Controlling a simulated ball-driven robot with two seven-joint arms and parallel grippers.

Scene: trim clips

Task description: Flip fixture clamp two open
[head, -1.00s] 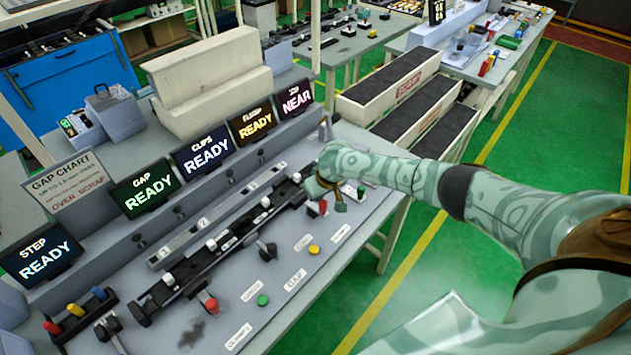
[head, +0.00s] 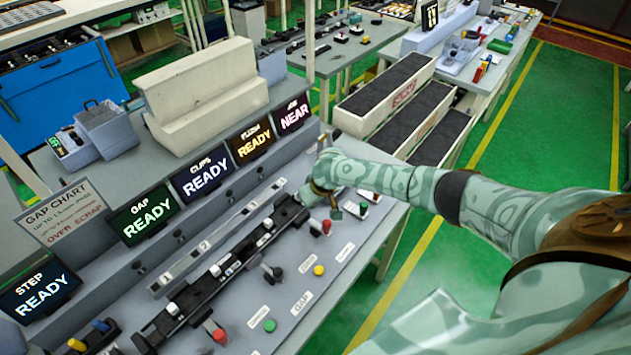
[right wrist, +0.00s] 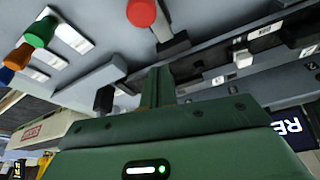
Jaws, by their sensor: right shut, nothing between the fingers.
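The long black fixture rail (head: 188,297) runs diagonally along the grey bench, with small white clips on it. One red-knobbed lever (head: 219,335) stands at its near end and another red-knobbed lever (head: 326,227) at its far end. I cannot tell which clamp is number two. My right gripper (head: 335,212) is shut and empty beside the far red knob. In the right wrist view its green fingers (right wrist: 158,87) are together, just below that red knob (right wrist: 141,12) in the picture, apparently apart from it. My left gripper is not in view.
Lit screens, such as the GAP screen (head: 145,217), line the back of the bench. A black lever (head: 272,272), a yellow button (head: 319,270) and a green button (head: 269,326) sit in front of the rail. Scrap bins (head: 385,95) stand beyond the bench.

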